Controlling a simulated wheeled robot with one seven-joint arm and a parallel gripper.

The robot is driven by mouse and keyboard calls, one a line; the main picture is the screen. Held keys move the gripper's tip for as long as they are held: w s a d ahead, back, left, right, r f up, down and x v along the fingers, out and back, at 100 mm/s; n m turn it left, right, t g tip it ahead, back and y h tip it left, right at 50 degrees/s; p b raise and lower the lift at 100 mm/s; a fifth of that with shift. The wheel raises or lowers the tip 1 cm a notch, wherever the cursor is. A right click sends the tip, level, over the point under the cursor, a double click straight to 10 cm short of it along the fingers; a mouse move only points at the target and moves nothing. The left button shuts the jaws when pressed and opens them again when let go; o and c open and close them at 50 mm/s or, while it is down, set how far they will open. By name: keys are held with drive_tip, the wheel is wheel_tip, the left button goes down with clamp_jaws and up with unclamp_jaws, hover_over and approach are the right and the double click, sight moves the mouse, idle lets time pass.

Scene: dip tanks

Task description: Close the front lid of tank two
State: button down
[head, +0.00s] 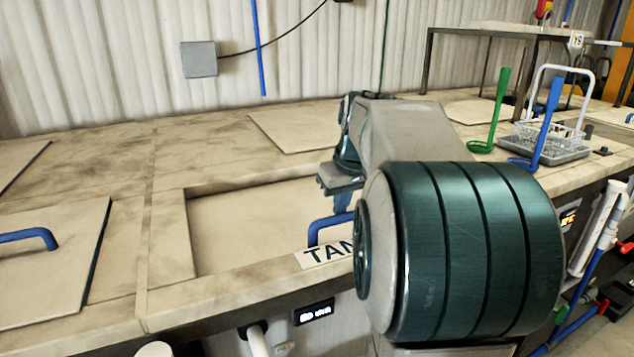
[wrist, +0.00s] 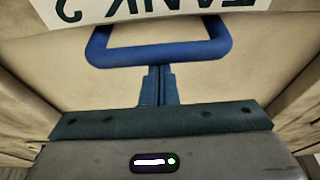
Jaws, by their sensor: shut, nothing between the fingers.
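Tank two's beige front lid (head: 250,228) shows as a flat panel within a rectangular recess in the counter. It also fills the middle of the wrist view (wrist: 90,92). I cannot tell whether it is fully seated. Its blue handle (head: 318,228) is near the front edge, partly behind my arm; the wrist view shows the whole handle (wrist: 160,52). The label, reading TANK 2 upside down in the wrist view (wrist: 125,10), is beyond the handle. My gripper (head: 342,203) is shut and empty, pointing down, its fingertips (wrist: 158,70) close to the handle bar; contact is unclear.
A neighbouring lid (head: 50,255) with a blue handle lies at left. A back lid (head: 300,130) lies behind my gripper. A green dipper (head: 491,125), a blue dipper (head: 543,125) and a wire basket (head: 545,130) stand at right.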

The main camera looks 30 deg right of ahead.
drive_tip(key=v, duration=1.3)
drive_tip(key=shift+p, duration=0.45)
drive_tip(key=shift+s, duration=0.15)
